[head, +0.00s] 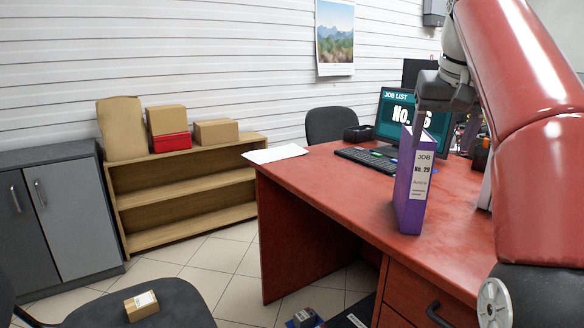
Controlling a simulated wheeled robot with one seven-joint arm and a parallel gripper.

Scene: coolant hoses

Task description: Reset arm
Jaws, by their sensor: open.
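My gripper (446,128) is at the upper right, above the red desk (335,189), with its fingers pointing down. It is open. A purple binder (408,190) stands upright on the desk just below it, with a white label reading "JOB No. 29". The fingers overlap the top of the binder in the picture; I cannot tell whether they touch it. My red arm comes down from the top right and hides the right part of the desk.
A monitor (393,108) showing "JOB LIST" and a keyboard (367,159) are behind the binder. White paper (274,154) lies at the desk's left end. A chair seat with a small box (141,305) is at the lower left.

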